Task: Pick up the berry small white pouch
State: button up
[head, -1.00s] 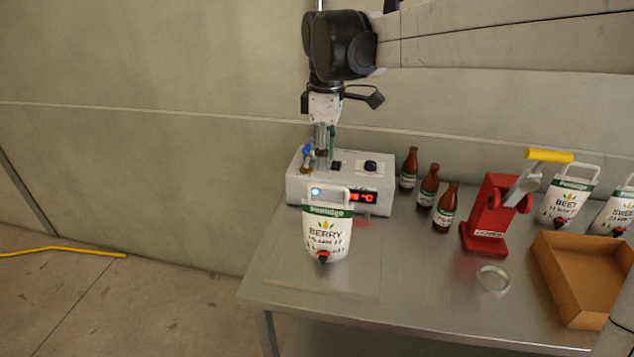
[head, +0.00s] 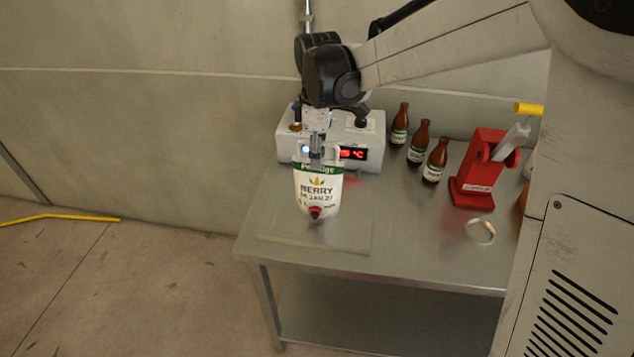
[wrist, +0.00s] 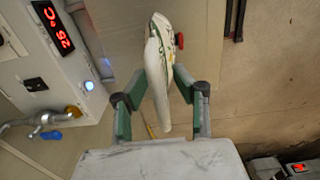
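In the wrist view the pouch (wrist: 157,75) is seen edge-on between the two green-padded fingers of my gripper (wrist: 161,80). A narrow gap shows on both sides of the pouch, so the gripper looks open around it. The handle is partly hidden by the fingers in the head view.
The grey control box (head: 362,128) with a red display stands just behind the pouch; its metal tap (wrist: 40,122) is close by. Several brown bottles (head: 418,142), a red press (head: 480,170) and a clear ring (head: 481,231) are to the right. The table's front left is clear.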

jog(key=shift+f, duration=1.05)
grip_shut()
